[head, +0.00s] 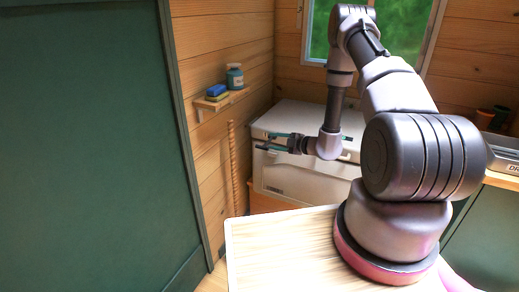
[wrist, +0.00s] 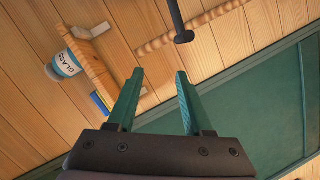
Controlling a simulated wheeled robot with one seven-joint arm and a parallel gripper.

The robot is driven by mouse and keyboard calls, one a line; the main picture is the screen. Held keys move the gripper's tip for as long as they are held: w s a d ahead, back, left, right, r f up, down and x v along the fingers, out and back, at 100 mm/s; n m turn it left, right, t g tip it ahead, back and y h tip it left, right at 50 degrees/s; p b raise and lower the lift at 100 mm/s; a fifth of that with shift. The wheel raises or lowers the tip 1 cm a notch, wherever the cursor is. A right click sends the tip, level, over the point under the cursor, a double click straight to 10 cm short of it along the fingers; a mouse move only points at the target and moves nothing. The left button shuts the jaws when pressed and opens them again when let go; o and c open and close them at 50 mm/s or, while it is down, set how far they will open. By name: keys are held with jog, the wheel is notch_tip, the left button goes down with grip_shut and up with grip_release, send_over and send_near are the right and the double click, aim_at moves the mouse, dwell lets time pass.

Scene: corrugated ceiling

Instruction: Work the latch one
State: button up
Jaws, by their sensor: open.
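No part is clearly recognisable as the latch. In the head view a white chest (head: 300,180) with a closed lid (head: 305,116) stands in the corner under the window. My gripper (head: 264,141) is in front of the chest and points left, with its teal fingers apart. In the wrist view my gripper (wrist: 160,72) is open, with nothing between the fingers. A dark rod with a rounded end (wrist: 184,36) hangs into the top of that view, beyond the right fingertip and apart from it. I cannot tell what it belongs to.
A small wall shelf (head: 220,100) holds a labelled bottle (head: 235,77) and a blue block (head: 216,90). A twisted wooden rod (head: 232,165) runs along the plank wall. A large green panel (head: 85,150) fills the left. A pale wooden top (head: 285,250) lies in front.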

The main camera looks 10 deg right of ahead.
aim_at(264, 148)
notch_tip(264, 148, down, 5)
jog(key=d+m+h, duration=0.2)
jog(key=m, duration=0.1)
jog(key=shift+t, duration=0.4)
jog(key=x, duration=1)
jog(key=shift+w+a+r, duration=0.15)
jog(key=shift+a+r, duration=0.1)
jog(key=shift+a, duration=0.2)
grip_shut()
jog(key=shift+a+y, duration=0.15)
jog(key=shift+y, duration=0.15)
